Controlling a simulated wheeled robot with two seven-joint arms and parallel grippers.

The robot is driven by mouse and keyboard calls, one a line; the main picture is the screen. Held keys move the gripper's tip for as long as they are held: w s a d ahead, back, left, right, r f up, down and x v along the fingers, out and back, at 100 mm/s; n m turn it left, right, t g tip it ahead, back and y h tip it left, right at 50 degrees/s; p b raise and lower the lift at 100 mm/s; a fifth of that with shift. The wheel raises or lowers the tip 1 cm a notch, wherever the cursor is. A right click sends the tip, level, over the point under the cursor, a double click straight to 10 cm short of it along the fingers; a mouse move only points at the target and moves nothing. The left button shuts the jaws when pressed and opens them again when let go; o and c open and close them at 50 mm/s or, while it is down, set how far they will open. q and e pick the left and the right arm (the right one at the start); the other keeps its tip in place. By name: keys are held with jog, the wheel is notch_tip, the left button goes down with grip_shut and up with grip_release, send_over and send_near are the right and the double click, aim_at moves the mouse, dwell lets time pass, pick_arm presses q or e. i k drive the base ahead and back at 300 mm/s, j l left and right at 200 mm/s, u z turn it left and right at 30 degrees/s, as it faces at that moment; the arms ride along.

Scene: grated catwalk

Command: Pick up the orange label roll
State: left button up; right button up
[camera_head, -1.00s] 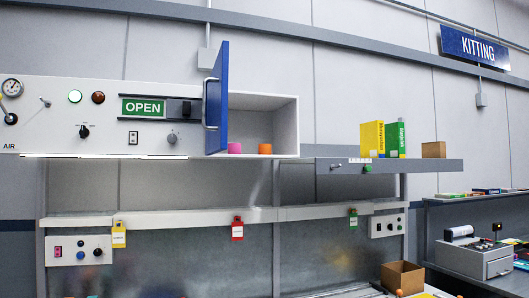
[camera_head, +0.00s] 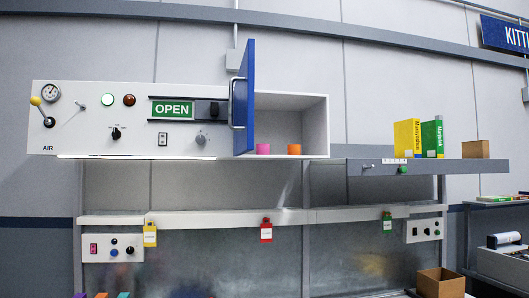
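The orange label roll (camera_head: 294,149) stands in the open white cabinet compartment, near its front right. A pink roll (camera_head: 263,149) stands just left of it, with a small gap between them. The blue door (camera_head: 244,98) of the compartment is swung open toward me at its left side. Neither of my grippers shows in the head view.
A control panel with an OPEN sign (camera_head: 172,109) is left of the door. A shelf (camera_head: 418,167) at the right holds a yellow book (camera_head: 407,138), a green book (camera_head: 432,137) and a brown box (camera_head: 476,149). An open cardboard box (camera_head: 440,283) is below.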

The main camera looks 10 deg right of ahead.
aim_at(292, 150)
jog(key=i+l+u, duration=0.25)
jog(key=l, duration=0.5)
jog(key=l+u, duration=0.2)
jog(key=l, duration=0.55)
jog(key=i+l+u, duration=0.1)
jog(key=l+u, duration=0.15)
jog(key=l, duration=0.6)
